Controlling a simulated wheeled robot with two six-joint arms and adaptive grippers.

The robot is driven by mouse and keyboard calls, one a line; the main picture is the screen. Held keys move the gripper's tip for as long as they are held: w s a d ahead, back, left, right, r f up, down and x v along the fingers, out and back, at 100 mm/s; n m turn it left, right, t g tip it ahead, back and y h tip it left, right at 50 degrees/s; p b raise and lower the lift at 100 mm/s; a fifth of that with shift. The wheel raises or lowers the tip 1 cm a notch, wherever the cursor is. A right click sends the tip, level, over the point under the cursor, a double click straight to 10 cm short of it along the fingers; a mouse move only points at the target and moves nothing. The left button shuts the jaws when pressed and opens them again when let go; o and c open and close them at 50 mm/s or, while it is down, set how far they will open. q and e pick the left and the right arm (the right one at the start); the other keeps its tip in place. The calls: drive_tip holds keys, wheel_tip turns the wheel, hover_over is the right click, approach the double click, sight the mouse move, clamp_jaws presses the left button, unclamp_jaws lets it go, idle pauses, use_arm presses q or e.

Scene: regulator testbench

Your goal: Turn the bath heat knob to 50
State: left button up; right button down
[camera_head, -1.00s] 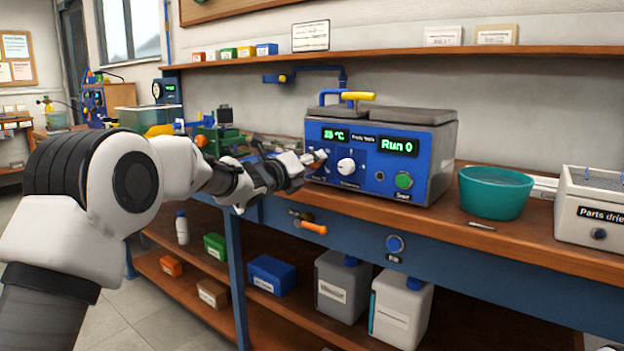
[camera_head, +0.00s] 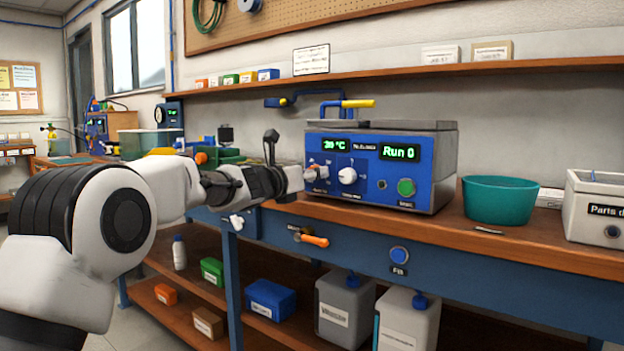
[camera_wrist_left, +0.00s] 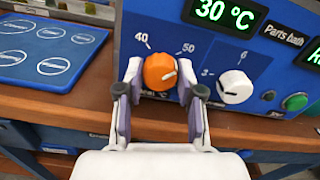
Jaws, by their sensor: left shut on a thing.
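The bath heat knob (camera_wrist_left: 159,72) is orange and sits on the blue front panel of the parts bath (camera_head: 440,170). My left gripper (camera_wrist_left: 160,84) is shut on it, one finger on each side; in the head view the gripper (camera_head: 308,174) covers most of the knob. The knob's white line is on its right side, below the 50 label (camera_wrist_left: 186,48). The 40 label (camera_wrist_left: 142,41) is at its upper left. The temperature display (camera_wrist_left: 224,12) reads 30 °C. My right gripper is not in view.
A white knob (camera_wrist_left: 235,87) is just right of the orange one, with a green button (camera_head: 406,187) farther right. A blue mat (camera_wrist_left: 45,50) lies left of the bath in the wrist view. A teal bowl (camera_head: 498,205) stands to the right.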

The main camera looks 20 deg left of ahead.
use_arm(q)
drive_tip(key=shift+r, duration=0.2)
drive_tip(key=o, duration=1.1)
drive_tip(key=shift+o, duration=0.3)
drive_tip(key=shift+f, duration=0.1)
drive_tip(key=v, duration=1.2)
